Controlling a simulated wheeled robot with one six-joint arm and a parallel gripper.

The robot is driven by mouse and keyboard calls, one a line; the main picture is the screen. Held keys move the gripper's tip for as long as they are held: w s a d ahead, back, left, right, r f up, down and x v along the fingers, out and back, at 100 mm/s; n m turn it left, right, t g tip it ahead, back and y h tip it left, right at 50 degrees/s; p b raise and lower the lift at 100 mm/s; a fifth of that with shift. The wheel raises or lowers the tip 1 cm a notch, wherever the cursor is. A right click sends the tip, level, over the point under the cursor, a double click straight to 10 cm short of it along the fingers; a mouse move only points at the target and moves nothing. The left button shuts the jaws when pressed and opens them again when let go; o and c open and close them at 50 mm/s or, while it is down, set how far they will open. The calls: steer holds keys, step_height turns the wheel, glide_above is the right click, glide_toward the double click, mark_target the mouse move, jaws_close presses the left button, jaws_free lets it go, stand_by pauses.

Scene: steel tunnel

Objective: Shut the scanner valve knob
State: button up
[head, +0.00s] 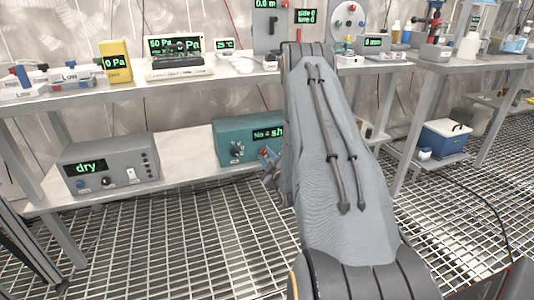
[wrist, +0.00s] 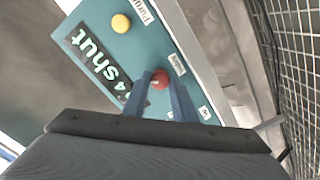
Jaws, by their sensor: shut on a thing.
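The scanner valve is a teal box (head: 225,130) on the lower shelf, and it fills much of the wrist view (wrist: 205,75). Its display (wrist: 95,65) shows green text that reads "shut" beside a partly covered "4". A red knob (wrist: 160,78) sits on its front face. My gripper (wrist: 161,86) has its blue fingers on either side of the red knob and is shut on it. The fingers hide part of the knob and the panel. In the head view my arm covers the box's right side. A yellow button (wrist: 121,23) sits apart on the face.
A grey box (head: 108,163) with a "dry" display stands left on the same shelf. The upper bench (head: 225,82) carries several instruments above. Metal grating (head: 200,255) covers the floor. A blue cooler (head: 445,138) stands on a low shelf at right.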

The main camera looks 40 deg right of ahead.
steer(key=n+p, duration=0.2)
steer(key=n, duration=0.4)
steer(key=shift+p, duration=0.4)
steer(key=shift+n, duration=0.3)
steer(key=o, duration=1)
steer(key=shift+o, duration=0.2)
steer(key=p+v, duration=0.2)
steer(key=v, duration=0.6)
